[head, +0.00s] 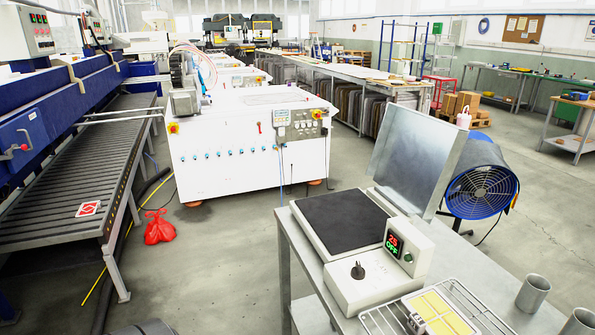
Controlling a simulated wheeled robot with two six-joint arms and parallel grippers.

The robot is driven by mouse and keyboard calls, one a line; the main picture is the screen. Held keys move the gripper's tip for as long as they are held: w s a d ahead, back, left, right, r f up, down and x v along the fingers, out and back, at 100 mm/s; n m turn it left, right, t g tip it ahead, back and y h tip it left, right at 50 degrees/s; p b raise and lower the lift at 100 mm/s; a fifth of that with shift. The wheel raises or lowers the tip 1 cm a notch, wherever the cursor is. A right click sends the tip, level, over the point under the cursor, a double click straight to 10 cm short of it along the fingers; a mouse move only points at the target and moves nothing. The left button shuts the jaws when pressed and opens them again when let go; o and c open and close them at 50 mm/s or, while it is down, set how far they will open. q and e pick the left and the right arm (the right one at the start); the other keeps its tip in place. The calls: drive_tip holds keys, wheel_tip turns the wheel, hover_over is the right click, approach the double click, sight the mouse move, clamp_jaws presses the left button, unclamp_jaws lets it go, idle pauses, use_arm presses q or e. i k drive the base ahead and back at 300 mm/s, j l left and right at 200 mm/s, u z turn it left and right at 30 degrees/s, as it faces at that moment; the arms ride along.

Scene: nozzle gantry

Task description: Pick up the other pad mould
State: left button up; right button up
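A flat yellow piece with a pale frame (442,311) lies on a wire rack (480,302) at the bottom right, cut off by the picture's lower edge. It may be a pad mould, but I cannot tell for sure. No other thing is clearly a pad mould.
A metal table (292,235) bears a hotplate with a dark top (340,222), its control box showing 25 and OFF (402,246), and metal cups (532,293). An upright metal sheet (415,160) and blue fan (482,190) stand behind.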

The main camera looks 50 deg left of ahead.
sight(88, 208)
drive_tip(key=u, duration=2.9)
drive_tip(key=i, duration=3.25)
drive_tip(key=i+u, duration=0.2)
drive_tip(key=i, duration=0.3)
drive_tip(key=i+l+u, duration=0.25)
drive_tip(key=i, duration=0.3)
drive_tip(key=j, duration=0.05)
